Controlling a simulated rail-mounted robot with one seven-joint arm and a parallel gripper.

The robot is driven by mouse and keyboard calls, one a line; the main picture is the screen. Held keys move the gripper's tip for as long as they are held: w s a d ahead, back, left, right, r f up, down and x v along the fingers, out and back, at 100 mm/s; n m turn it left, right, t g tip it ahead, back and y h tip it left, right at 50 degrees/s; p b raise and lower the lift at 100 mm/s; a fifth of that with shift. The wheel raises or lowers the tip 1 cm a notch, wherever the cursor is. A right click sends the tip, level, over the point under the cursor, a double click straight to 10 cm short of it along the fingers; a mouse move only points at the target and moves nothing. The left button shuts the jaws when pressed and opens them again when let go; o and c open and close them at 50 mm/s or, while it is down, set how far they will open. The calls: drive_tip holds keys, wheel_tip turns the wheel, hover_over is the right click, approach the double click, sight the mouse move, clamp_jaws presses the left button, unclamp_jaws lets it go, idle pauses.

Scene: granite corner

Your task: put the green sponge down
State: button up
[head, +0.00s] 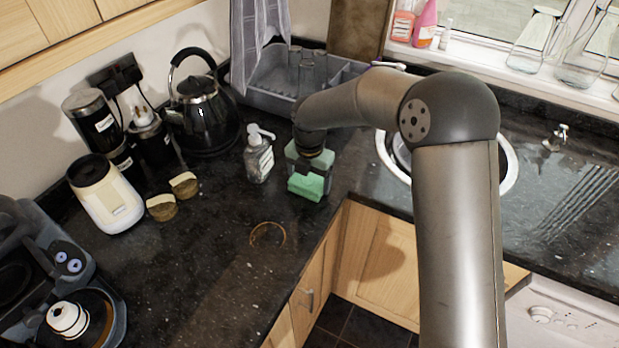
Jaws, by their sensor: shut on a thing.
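The green sponge (306,186) shows at the inner corner of the dark granite counter, left of the sink. My gripper (311,163) is directly above it, pointing down, and is shut on the sponge. The arm's wrist hides most of the jaws. A darker green-grey shape surrounds the sponge's upper part, and I cannot tell whether it is a holder or part of my gripper. I cannot tell whether the sponge touches the counter.
A clear pump bottle (258,158) stands just left of my gripper. A grey dish rack (270,82) is behind and the sink (508,165) is right. A black kettle (202,115) and white jar (104,195) stand left.

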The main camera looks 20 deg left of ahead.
sight(310, 178)
drive_tip(key=shift+f, duration=0.2)
drive_tip(key=o, duration=1)
wheel_tip(310, 178, up, 12)
drive_tip(key=shift+r+b, duration=0.25)
drive_tip(key=shift+b, duration=0.4)
drive_tip(key=shift+d, duration=0.1)
